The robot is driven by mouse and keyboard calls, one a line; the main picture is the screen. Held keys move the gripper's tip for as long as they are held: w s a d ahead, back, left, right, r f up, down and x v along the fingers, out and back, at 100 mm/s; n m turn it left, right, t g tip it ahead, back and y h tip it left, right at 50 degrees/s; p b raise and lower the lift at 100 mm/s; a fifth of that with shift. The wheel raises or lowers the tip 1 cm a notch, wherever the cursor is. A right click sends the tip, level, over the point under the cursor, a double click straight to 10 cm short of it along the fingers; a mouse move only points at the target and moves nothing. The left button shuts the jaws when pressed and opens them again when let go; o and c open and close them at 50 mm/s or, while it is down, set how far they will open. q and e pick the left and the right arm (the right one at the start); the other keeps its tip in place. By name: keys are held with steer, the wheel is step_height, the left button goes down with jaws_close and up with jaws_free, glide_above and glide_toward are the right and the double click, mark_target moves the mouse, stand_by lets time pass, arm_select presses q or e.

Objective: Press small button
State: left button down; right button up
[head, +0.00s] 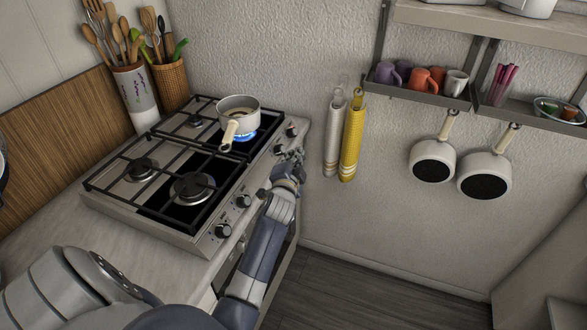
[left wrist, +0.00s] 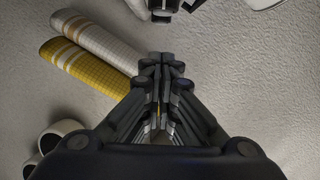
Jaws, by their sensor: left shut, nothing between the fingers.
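The gas stove (head: 150,228) stands on the counter, with several black knobs along its front edge, such as a near knob (head: 222,231) and a middle knob (head: 243,201). A far knob (head: 291,132) sits just beyond my left gripper (head: 293,163). That gripper is by the far end of the stove's front panel. In the left wrist view its fingers (left wrist: 158,108) are shut together with nothing held. A dark part with pale surfaces shows beyond them at the top edge. I cannot make out a small button; the gripper may hide it. My right gripper is not in view.
A pale saucepan (head: 238,109) stands over a lit blue flame (head: 243,135), close to my left gripper. White and yellow towels (head: 352,135) hang on the wall to the right. Two pans (head: 432,160) hang farther right. The floor (head: 370,288) there is clear.

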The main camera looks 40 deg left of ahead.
arm_select(q)
steer(key=v, duration=0.6)
steer(key=shift+d+b, duration=0.15)
steer(key=shift+b, duration=0.25)
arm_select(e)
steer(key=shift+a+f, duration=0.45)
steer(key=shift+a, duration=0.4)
